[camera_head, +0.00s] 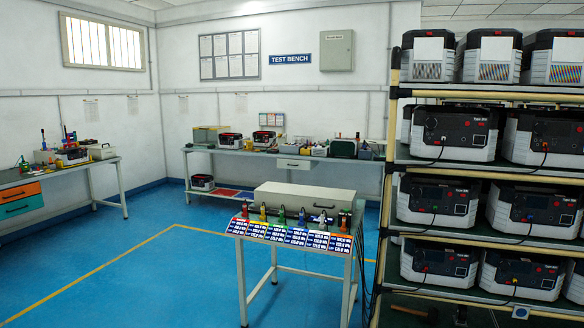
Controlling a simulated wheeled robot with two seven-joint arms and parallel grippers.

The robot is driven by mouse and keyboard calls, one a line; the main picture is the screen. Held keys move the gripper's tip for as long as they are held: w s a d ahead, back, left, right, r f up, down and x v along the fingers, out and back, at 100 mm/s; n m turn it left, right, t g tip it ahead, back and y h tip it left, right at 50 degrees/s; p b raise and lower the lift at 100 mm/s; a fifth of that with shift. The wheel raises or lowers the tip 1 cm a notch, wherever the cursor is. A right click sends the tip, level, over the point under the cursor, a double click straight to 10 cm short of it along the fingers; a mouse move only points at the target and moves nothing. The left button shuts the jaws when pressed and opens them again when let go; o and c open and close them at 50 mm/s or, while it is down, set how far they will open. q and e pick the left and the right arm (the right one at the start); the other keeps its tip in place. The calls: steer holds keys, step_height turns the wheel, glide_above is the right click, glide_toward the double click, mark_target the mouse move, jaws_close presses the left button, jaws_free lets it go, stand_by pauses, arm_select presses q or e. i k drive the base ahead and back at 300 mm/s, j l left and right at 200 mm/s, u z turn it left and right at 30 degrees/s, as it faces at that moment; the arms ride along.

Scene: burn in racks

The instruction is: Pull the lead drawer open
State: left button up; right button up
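No drawer is plainly marked as the lead drawer. A pale drawer front with a dark handle (293,163) is shut under the back bench. An orange drawer (19,192) and a teal drawer (20,208) are stacked under the left bench, both apparently shut. A small stand (290,243) in the middle holds several coloured plugs or clips (281,215) above a row of labelled cards, with a long beige box (304,196) behind them. Neither of my grippers is in view.
A tall rack with cream posts (387,190) fills the right side, its shelves holding several white and black power units (436,201) with cables hanging. The back bench (230,153) carries units and tools. The blue floor (150,260) at left is clear.

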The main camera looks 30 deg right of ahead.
mark_target(305, 165)
steer(key=i+z, duration=0.15)
steer(key=i, duration=1.45)
steer(key=i+u, duration=0.15)
steer(key=i, duration=0.45)
steer(key=i+l, duration=0.1)
steer(key=i, duration=0.45)
steer(key=i+l+u, duration=0.15)
steer(key=i, duration=0.45)
steer(key=i+l, duration=0.1)
steer(key=i, duration=0.5)
steer(key=i+j, duration=0.15)
steer(key=i, duration=1)
steer(key=i+l+z, duration=0.1)
steer(key=i+z, duration=0.55)
steer(key=z, duration=0.15)
steer(key=i+j+z, duration=0.15)
steer(key=i+z, duration=0.2)
steer(key=i+l+z, duration=0.25)
steer(key=i, duration=0.6)
steer(key=i+j+z, duration=0.15)
steer(key=i+z, duration=0.15)
steer(key=i, duration=0.5)
steer(key=i+z, duration=0.35)
steer(key=i, duration=0.5)
steer(key=i+j+z, duration=0.1)
steer(key=i+z, duration=0.2)
steer(key=i, duration=0.5)
